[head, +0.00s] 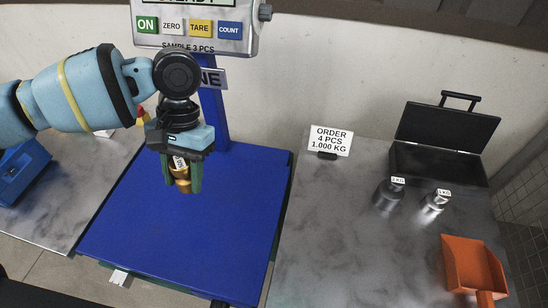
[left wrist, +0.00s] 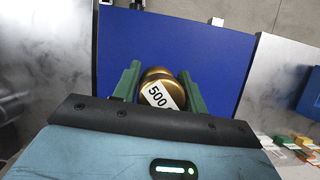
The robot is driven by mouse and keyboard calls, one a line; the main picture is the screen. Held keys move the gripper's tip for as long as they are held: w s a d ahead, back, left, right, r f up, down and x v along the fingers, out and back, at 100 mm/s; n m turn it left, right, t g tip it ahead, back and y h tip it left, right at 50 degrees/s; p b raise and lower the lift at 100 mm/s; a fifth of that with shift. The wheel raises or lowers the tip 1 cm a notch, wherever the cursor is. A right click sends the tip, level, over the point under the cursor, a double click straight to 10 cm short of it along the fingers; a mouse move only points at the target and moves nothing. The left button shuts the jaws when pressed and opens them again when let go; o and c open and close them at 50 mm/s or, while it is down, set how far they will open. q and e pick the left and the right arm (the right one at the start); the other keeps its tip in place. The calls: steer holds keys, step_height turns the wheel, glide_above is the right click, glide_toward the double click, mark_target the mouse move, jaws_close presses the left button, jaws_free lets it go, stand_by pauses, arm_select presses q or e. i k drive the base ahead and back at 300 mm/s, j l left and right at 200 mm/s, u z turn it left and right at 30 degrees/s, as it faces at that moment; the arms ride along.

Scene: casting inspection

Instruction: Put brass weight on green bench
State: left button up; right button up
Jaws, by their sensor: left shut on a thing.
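The brass weight (head: 184,184) is held between the green fingers of my left gripper (head: 182,176). In the left wrist view, the brass weight (left wrist: 155,77) shows a white label reading 500, and it sits between both fingers of the left gripper (left wrist: 157,88). The gripper points down over the blue platform (head: 190,232) of a scale; I cannot tell how large the gap beneath the weight is. No green bench top shows clearly; only a thin dark green edge shows below the platform's front. My right gripper is not seen.
Grey marbled worktops flank the platform. On the right one stand an order card (head: 331,140), an open black case (head: 440,150), two metal weights (head: 388,195) and an orange scoop (head: 472,268). The scale's display (head: 195,25) rises behind on a blue post. The platform's front is clear.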

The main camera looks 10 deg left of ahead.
mark_target(349, 265)
steer(key=z, duration=1.2)
steer(key=l, duration=0.65)
